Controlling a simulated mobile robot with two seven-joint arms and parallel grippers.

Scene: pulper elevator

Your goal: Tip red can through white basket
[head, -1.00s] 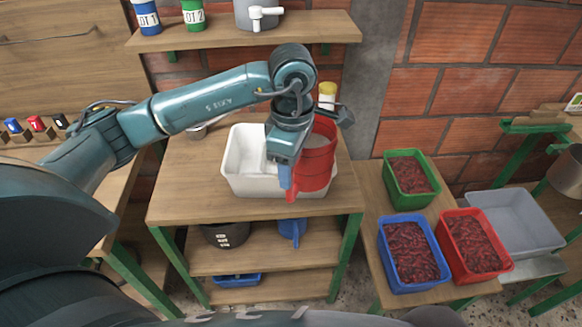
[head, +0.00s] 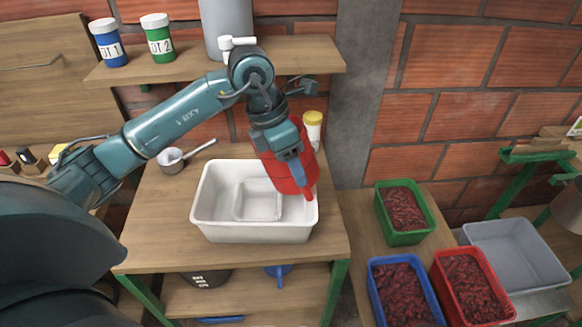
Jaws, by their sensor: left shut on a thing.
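The red can (head: 302,150) is held by my left gripper (head: 291,160), which is shut on it. The can is tilted, its lower end over the right part of a white rectangular tub (head: 205,205), which I take for the white basket. A paler square shape shows on the tub's floor. The tub stands on the wooden table and seems to hold no beans. The can's mouth and contents are hidden by the gripper and arm. My right gripper is not in view.
A saucepan (head: 172,160) lies left of the tub, and a yellow-capped jar (head: 313,126) stands behind the can. A shelf (head: 290,56) runs above. Green (head: 385,215), blue (head: 378,290) and red (head: 443,285) crates of red fruit and a grey tub (head: 515,250) are at right.

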